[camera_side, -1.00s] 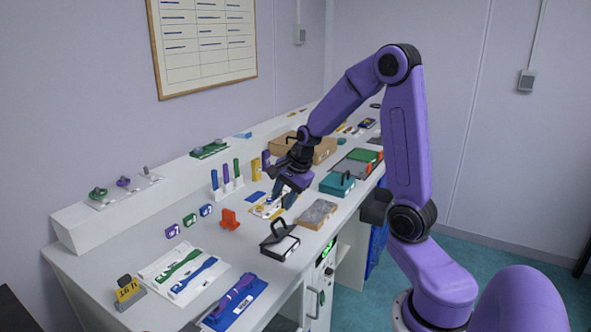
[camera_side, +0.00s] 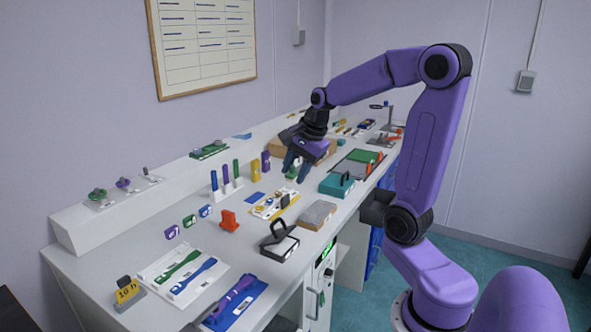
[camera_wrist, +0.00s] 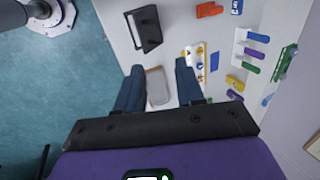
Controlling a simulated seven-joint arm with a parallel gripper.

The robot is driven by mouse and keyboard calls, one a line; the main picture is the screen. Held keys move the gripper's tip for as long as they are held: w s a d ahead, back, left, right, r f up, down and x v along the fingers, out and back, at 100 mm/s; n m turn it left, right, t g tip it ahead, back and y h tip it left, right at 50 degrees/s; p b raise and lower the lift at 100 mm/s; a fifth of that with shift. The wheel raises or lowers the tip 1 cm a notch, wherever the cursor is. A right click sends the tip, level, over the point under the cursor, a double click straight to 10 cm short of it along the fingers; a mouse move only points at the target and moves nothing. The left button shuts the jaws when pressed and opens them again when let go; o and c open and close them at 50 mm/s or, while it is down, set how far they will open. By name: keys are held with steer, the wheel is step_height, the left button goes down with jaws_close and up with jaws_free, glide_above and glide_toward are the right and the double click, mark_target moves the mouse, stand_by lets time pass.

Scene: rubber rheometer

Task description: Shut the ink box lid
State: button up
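The ink box (camera_side: 281,247) is a low dark box with a pale top, near the front edge of the bench. Its dark lid (camera_side: 278,230) stands tilted up at the back, so the box looks open. In the wrist view the ink box (camera_wrist: 150,28) shows at the top, left of centre. My gripper (camera_side: 296,174) is above the bench, behind and to the right of the ink box, apart from it. In the wrist view my gripper (camera_wrist: 158,68) has its two fingers spread wide, with nothing held between them.
A grey block (camera_side: 317,214) lies right of the ink box, with a teal box (camera_side: 337,184) beyond it. A red stand (camera_side: 229,220) is behind left. A blue tray (camera_side: 245,303) lies front left. A cardboard box (camera_side: 280,147) is behind my gripper.

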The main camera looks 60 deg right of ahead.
steer(key=shift+w, duration=0.1)
jaws_close()
steer(key=w+d+f+n+g, duration=0.15)
steer(key=w+n+g, duration=0.25)
steer(key=w+n, duration=1)
steer(key=shift+s+a+f+n, duration=0.1)
steer(key=shift+s+f+n, duration=0.75)
steer(key=shift+f, duration=1.4)
steer(key=shift+s+a+f+n, duration=0.1)
steer(key=shift+s+f+n, duration=0.4)
steer(key=shift+s+f, duration=1.2)
steer(key=shift+s+a+f+n, duration=0.1)
steer(key=shift+s+f+n, duration=0.5)
steer(key=shift+f, duration=2.15)
